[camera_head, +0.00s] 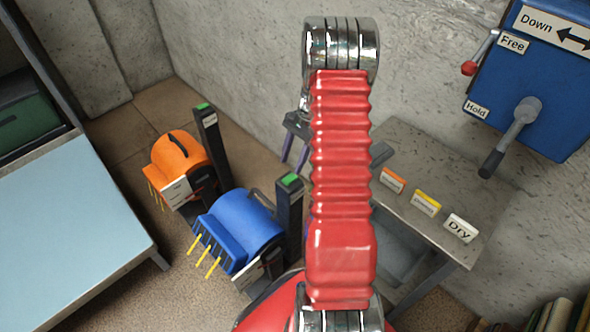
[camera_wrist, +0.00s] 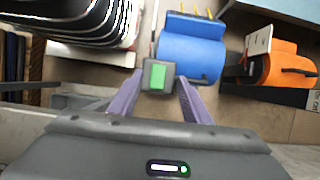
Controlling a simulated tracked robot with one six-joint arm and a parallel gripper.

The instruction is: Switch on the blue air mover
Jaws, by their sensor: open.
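The blue air mover (camera_head: 250,222) stands on the floor left of my arm, with yellow prongs at its front. Beside it is a dark post (camera_head: 289,215) with a green button (camera_head: 291,180) on top. My gripper (camera_head: 294,158) shows partly, with purple fingers behind the red arm cover, above the post in the picture. In the wrist view the blue air mover (camera_wrist: 193,50) lies beyond the fingers. The green button (camera_wrist: 158,77) appears between the tips of my open, empty gripper (camera_wrist: 160,80). The height gap between fingers and button is hard to tell.
An orange air mover (camera_head: 180,157) with its own green-topped post (camera_head: 207,135) stands farther left. A grey table (camera_head: 420,165) with small labelled signs is at right. A blue lever box (camera_head: 545,75) is on the wall. A light blue table (camera_head: 65,225) fills the left.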

